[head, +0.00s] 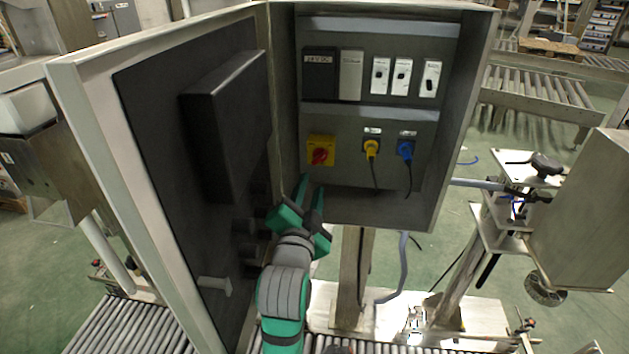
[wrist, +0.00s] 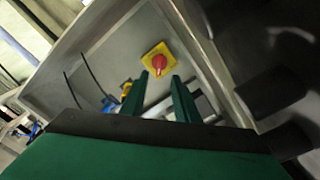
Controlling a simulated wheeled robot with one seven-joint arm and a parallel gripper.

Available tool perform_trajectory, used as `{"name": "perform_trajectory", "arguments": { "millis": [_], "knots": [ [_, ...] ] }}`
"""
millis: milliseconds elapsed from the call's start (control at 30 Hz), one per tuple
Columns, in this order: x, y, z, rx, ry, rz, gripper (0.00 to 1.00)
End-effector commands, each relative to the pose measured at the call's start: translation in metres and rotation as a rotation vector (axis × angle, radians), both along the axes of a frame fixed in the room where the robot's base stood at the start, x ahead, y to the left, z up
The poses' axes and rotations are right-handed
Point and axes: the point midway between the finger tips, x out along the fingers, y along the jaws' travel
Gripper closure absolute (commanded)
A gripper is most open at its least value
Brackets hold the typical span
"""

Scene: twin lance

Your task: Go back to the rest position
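My gripper (head: 312,194) is a green parallel gripper at the lower left of the open cabinet, just below a red rotary switch on a yellow plate (head: 320,151). In the wrist view its two green fingers (wrist: 166,92) stand apart with nothing between them. The red knob (wrist: 159,62) shows just beyond the fingertips in that view, upper middle. I cannot tell whether a fingertip touches it; a gap seems to show.
The grey cabinet (head: 440,196) has its door (head: 150,120) swung open on the left, close beside my arm. A yellow plug (head: 371,148) and a blue plug (head: 405,150) with hanging cables sit right of the switch. Roller conveyors (head: 125,325) run below.

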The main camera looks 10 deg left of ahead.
Motion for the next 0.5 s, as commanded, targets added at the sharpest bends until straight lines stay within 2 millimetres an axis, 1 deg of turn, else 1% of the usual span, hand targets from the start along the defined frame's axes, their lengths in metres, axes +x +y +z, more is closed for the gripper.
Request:
{"name": "perform_trajectory", "arguments": {
  "millis": [67,167,367,500],
  "knots": [
    [-0.001,-0.002,-0.007,-0.014,0.003,-0.001,0.72],
    [-0.006,-0.006,-0.027,-0.059,0.008,0.001,0.72],
    [-0.028,-0.020,-0.089,-0.203,0.022,0.016,0.72],
    [-0.051,-0.034,-0.131,-0.301,0.031,0.025,0.72]
  ]
}}
